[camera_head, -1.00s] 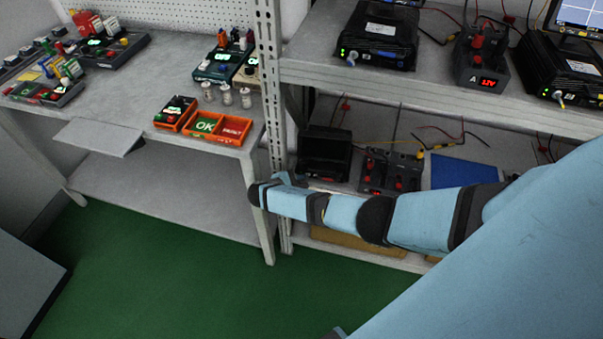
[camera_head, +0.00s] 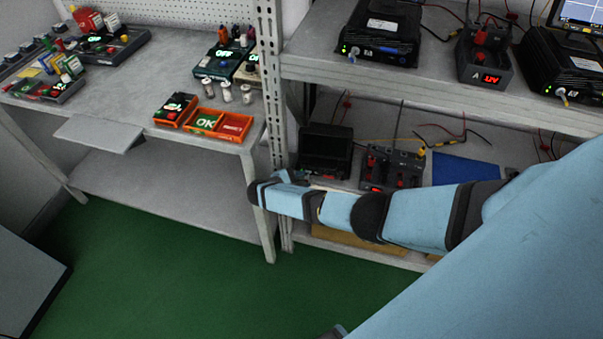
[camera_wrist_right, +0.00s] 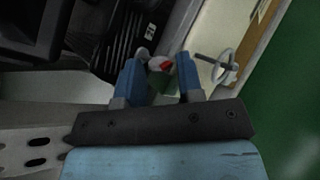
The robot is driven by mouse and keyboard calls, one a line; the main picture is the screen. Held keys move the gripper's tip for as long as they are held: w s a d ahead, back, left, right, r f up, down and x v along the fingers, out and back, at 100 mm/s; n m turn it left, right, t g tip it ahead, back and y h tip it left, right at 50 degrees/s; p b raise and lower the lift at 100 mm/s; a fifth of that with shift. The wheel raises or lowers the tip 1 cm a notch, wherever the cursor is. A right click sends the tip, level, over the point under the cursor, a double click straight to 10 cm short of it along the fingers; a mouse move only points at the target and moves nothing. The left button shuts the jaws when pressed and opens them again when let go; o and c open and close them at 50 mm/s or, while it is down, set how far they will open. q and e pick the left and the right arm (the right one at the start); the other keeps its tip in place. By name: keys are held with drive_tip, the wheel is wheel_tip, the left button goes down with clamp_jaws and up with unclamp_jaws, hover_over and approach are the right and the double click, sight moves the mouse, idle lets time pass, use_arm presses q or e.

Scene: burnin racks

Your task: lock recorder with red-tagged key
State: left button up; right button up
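My right gripper (camera_head: 275,181) is at the front of the lower rack shelf, beside a small black box (camera_head: 325,148). In the right wrist view its two blue fingers (camera_wrist_right: 162,82) stand apart. A small round piece in white, red and green (camera_wrist_right: 160,68) shows between them; I cannot tell whether they touch it. A metal ring with a rod (camera_wrist_right: 216,66) shows just right of the fingers. A dark ribbed housing (camera_wrist_right: 112,38) lies beyond. I cannot make out a red-tagged key for certain, nor which unit is the recorder. My left gripper is out of view.
Black units (camera_head: 380,35) and a supply with a red display (camera_head: 486,62) stand on the upper shelf. Another knobbed unit (camera_head: 392,168) and a blue sheet (camera_head: 464,171) lie on the lower shelf. A rack post (camera_head: 271,90) separates it from a bench with an orange tray (camera_head: 236,137). The green floor is clear.

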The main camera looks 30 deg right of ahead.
drive_tip(key=v, duration=1.4)
drive_tip(key=shift+p, duration=0.35)
drive_tip(key=shift+s+d, duration=0.1)
